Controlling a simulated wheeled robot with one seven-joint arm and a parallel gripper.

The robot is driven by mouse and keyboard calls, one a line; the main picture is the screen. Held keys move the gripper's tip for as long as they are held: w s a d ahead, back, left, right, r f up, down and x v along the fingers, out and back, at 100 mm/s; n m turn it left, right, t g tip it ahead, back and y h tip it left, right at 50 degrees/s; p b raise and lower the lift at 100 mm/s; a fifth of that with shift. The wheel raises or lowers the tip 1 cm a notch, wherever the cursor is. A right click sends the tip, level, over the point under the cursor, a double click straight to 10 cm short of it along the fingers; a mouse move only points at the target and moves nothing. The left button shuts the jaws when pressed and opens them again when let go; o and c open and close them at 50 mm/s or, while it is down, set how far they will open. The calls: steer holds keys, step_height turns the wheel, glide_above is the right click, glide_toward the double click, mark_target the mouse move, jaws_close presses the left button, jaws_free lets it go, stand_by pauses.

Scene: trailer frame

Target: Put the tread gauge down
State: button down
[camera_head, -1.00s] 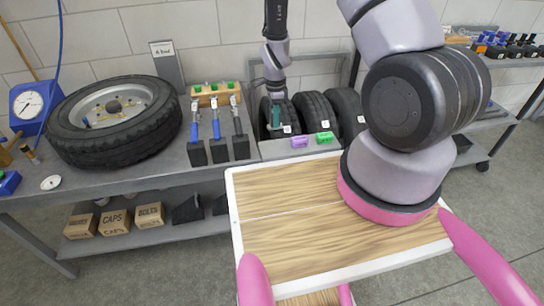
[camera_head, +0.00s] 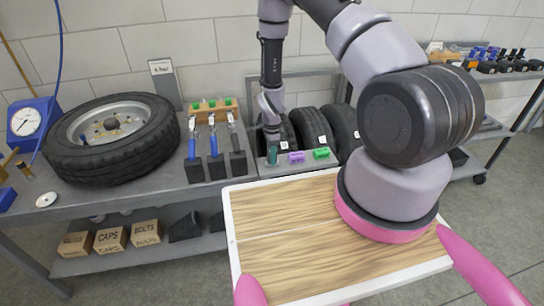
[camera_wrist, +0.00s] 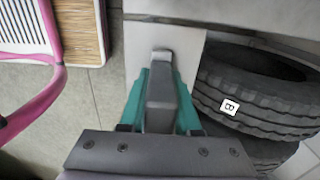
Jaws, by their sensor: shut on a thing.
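Upright tyres (camera_head: 308,128) stand close behind the ledge, one labelled B in the wrist view (camera_wrist: 229,107). Blue- and black-handled tools (camera_head: 215,160) and a wheel (camera_head: 112,135) are to the left. A wooden-topped tray (camera_head: 290,225) is in front.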

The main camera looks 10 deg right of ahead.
steer(key=shift+f, duration=0.1)
steer(key=c, duration=0.6)
jaws_free()
step_height(320, 180, up, 13)
steer(key=shift+f, duration=0.2)
steer(key=s+d+r+n+t+y, duration=0.1)
steer(key=s+r+n+t, duration=0.15)
steer(key=r, duration=1.25)
steer(key=s+d+r+n+t+y, duration=0.15)
steer(key=r+n, duration=0.25)
steer(key=r, duration=1.2)
steer(key=s+d+r+n+t, duration=0.1)
steer(key=s+r+n, duration=0.1)
steer(key=s+r, duration=0.3)
steer(key=s+d+r+n+t, duration=0.1)
steer(key=s+r+n, duration=0.2)
steer(key=s, duration=0.4)
steer(key=s+d+r+n+t, duration=0.1)
steer(key=s+r+n, duration=0.1)
steer(key=s+r, duration=0.4)
steer(key=shift+s+d+r+n+h, duration=0.15)
steer(key=shift+s+r+n+h, duration=0.1)
steer(key=shift+r, duration=0.1)
